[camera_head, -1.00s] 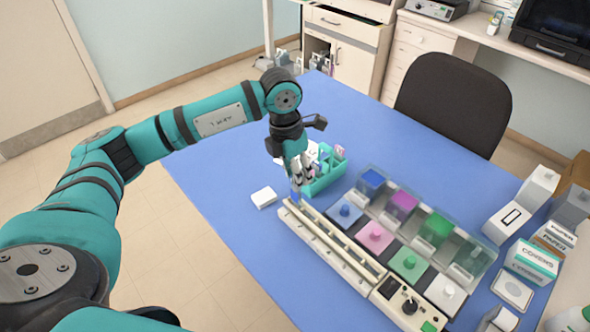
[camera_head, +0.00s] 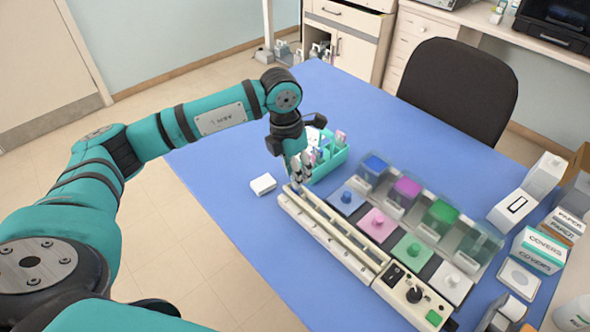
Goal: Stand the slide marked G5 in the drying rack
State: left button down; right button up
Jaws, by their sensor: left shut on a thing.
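My left gripper (camera_head: 297,181) points down at the far left end of the long cream rack (camera_head: 330,243), beside the teal slide holder (camera_head: 329,168). It is shut on a small thin thing, likely a slide, mostly hidden by the fingers. I cannot read a G5 mark. The cream rack has a long slot along it and a control panel with a dial (camera_head: 414,294) at its near end. I cannot tell whether the held slide touches the rack. Several slides with coloured ends stand in the teal holder, partly behind the gripper. My right gripper is not in view.
Boxes (camera_head: 537,250) crowd the right edge. The blue table is clear at front left.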

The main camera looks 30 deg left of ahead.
pick_arm(q)
jog(key=shift+f+b, duration=0.3)
jog(key=shift+b, duration=0.05)
dwell(0.6)
jog(key=c, duration=0.9)
grip_release()
jog(key=shift+r, duration=0.1)
notch_tip(320, 180, up, 12)
jog(key=a, duration=0.1)
jog(key=shift+s+a, duration=0.2)
jog(key=shift+s, duration=0.05)
